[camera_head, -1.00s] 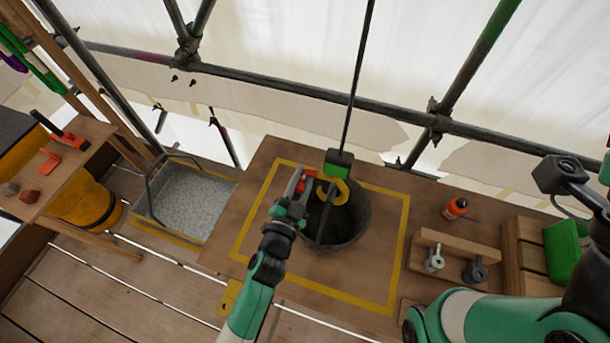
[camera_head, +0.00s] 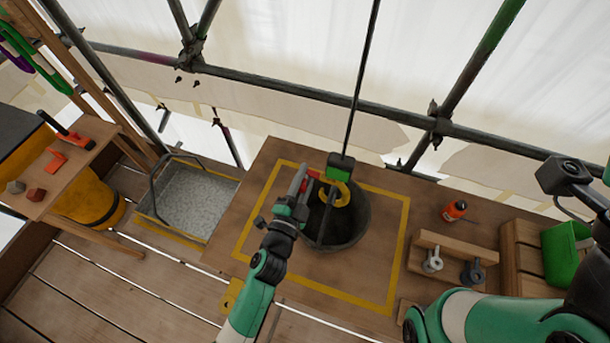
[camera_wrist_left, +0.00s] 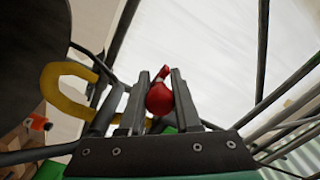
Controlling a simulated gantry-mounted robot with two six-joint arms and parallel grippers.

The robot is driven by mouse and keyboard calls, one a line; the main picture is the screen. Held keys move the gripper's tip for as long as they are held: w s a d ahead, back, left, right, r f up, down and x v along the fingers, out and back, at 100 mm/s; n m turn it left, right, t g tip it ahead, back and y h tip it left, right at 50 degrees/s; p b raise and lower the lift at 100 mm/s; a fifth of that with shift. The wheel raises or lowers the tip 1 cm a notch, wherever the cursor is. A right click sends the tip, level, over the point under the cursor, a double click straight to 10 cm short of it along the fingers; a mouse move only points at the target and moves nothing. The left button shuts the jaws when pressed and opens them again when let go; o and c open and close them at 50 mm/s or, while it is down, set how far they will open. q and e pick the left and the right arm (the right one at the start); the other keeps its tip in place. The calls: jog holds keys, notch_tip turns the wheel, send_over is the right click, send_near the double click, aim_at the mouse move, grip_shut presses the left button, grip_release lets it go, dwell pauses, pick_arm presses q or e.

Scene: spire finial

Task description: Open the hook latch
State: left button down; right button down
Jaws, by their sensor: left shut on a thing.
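A yellow hook (camera_head: 345,193) hangs under a green and black block (camera_head: 340,167) on a dark cable, over a dark bucket (camera_head: 353,228). A red latch part (camera_head: 313,180) shows at the hook's left side. My left gripper (camera_head: 302,178) reaches up to it from the lower left. In the left wrist view, the red part (camera_wrist_left: 160,98) sits between the two grey fingers, which are shut on it. The yellow hook (camera_wrist_left: 62,95) curves to the left of the fingers there. The exact join between latch and hook is hidden.
A yellow taped square (camera_head: 398,250) surrounds the bucket on the wooden platform. An orange bottle (camera_head: 454,211), a wooden rack (camera_head: 440,250) with grey shackles and a green bin (camera_head: 563,250) stand right. A grey tray (camera_head: 190,200) is left. Scaffold tubes (camera_head: 300,92) cross behind.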

pick_arm(q)
jog(key=shift+d+r, duration=0.1)
jog(key=shift+r, duration=0.05)
jog(key=c, duration=0.6)
grip_release()
jog(key=p+v, duration=0.2)
jog(key=v, duration=0.9)
jog(key=shift+s, duration=0.35)
